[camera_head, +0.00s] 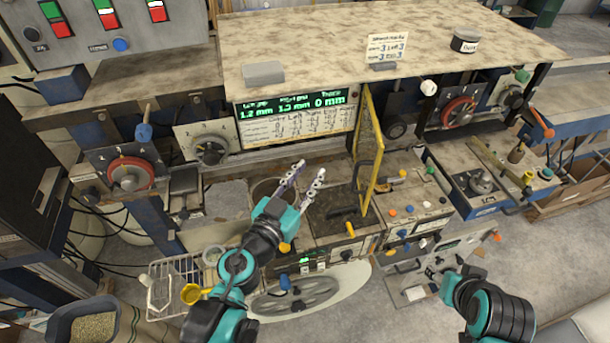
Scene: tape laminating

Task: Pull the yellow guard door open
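The yellow guard door (378,150) is a tall yellow-framed panel on the machine, right of the green display. It is seen nearly edge-on and stands out from the machine front, with a dark curved handle (356,176) on its left side. My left gripper (305,172) is left of the door, above the machine's worktop. Its two pale fingers are spread with nothing between them, clear of the door and handle in the picture. My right arm is at the lower right; I see no fingers of its gripper.
A green-lit display (292,113) hangs under the shelf (330,50). A yellow-handled lever (349,228) is on the worktop below the door. A panel with colored knobs (410,212) is right of the door.

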